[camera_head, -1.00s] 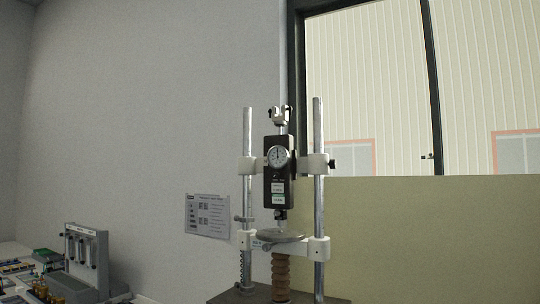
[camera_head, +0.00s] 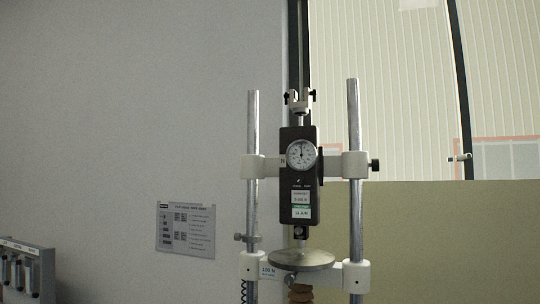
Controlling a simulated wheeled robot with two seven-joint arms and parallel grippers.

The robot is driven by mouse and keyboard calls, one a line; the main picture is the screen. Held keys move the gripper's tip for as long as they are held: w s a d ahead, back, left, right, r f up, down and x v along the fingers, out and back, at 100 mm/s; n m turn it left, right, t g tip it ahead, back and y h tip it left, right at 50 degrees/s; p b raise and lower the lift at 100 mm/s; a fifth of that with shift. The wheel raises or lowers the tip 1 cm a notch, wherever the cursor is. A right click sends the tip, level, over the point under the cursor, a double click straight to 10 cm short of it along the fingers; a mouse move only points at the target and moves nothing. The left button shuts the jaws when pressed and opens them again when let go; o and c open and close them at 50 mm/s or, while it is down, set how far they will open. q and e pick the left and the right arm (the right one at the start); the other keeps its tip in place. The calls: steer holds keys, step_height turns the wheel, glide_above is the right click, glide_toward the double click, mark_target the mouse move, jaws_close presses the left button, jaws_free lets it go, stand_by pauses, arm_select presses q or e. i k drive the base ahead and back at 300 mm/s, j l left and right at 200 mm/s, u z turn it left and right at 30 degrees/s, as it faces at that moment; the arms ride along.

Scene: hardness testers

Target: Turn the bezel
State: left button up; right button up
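The hardness tester stands ahead, right of centre, with a black gauge body (camera_head: 299,197) clamped upright between two metal posts. A round white dial with a silver bezel (camera_head: 301,154) sits on the upper part of the body. The dial's needle points roughly upward. A round metal plate (camera_head: 301,260) lies below the gauge's tip. Neither of my grippers shows in the view, and nothing touches the bezel.
The left post (camera_head: 252,190) and right post (camera_head: 355,190) flank the gauge. A black knob (camera_head: 374,165) sticks out at right. A printed sheet (camera_head: 186,229) hangs on the grey wall. A grey device (camera_head: 28,270) stands at lower left.

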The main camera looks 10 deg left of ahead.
mark_target(309, 153)
steer(key=i+j+z, duration=0.1)
steer(key=j, duration=0.95)
steer(key=i+j+z, duration=0.1)
steer(key=j, duration=0.9)
steer(key=i+j+z, duration=0.1)
steer(key=j, duration=0.95)
